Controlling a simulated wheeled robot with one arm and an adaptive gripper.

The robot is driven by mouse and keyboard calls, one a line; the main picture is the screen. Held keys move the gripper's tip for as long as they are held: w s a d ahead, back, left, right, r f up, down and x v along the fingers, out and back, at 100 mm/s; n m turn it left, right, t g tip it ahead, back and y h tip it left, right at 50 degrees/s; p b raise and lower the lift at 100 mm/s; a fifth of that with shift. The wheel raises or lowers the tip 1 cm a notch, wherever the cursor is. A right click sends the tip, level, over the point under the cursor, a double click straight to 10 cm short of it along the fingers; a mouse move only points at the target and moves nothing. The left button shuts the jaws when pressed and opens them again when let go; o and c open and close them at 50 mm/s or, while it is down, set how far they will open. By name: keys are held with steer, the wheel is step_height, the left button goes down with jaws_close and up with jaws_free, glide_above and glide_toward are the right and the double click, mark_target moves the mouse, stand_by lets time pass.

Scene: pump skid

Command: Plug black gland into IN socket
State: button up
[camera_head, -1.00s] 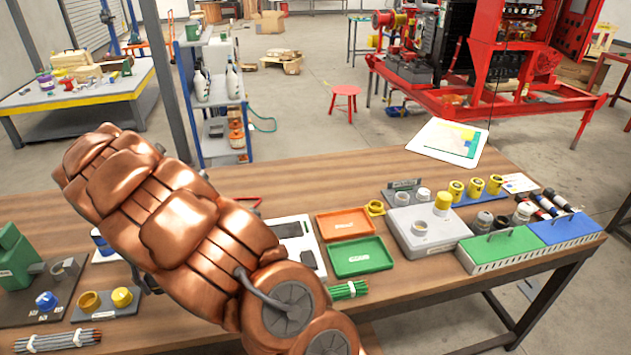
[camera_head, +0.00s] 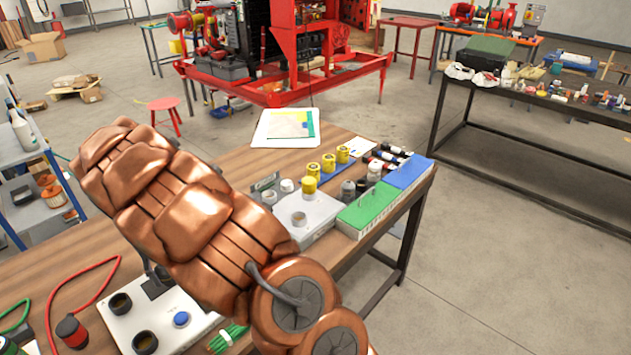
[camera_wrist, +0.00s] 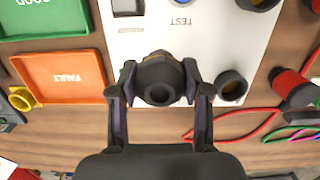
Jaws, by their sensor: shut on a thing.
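In the wrist view my gripper (camera_wrist: 157,82) is shut on the black gland (camera_wrist: 158,78), a round black piece with a dark centre. The gland is at the near edge of the white panel (camera_wrist: 215,40). Its underside is hidden, so I cannot tell its height or whether it touches anything. A black round socket (camera_wrist: 231,86) is just right of it on the panel, and another is at the top right. In the head view the panel (camera_head: 118,327) shows two black sockets and a blue button (camera_head: 181,319); my arm covers its far part. No IN label is readable.
An orange FAULT tray (camera_wrist: 62,77) and a green tray (camera_wrist: 50,18) lie left of the panel. A red plug (camera_wrist: 293,88) with red cable lies right of it. Green sticks (camera_head: 228,338) are beside the panel. Bare wood (camera_wrist: 60,130) lies in front.

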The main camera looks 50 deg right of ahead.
steer(key=d+r+m+p, duration=0.15)
steer(key=d+m, duration=0.25)
steer(key=d, duration=0.5)
steer(key=d+r+m, duration=0.2)
steer(key=d+m, duration=0.2)
steer(key=d, duration=0.6)
steer(key=s+d+r+m+t+y, duration=0.15)
steer(key=s+d+m, duration=0.25)
steer(key=d, duration=0.5)
steer(key=s+d+r+m, duration=0.2)
steer(key=s+d+m, duration=0.2)
steer(key=d, duration=0.6)
steer(key=shift+w+f+b, duration=0.15)
steer(key=shift+f+b, duration=0.15)
steer(key=shift+f, duration=2.25)
steer(key=shift+a, duration=0.2)
steer(key=shift+f+b, duration=0.85)
steer(key=shift+f, duration=0.8)
steer(key=o, duration=1.4)
steer(key=shift+c, duration=0.2)
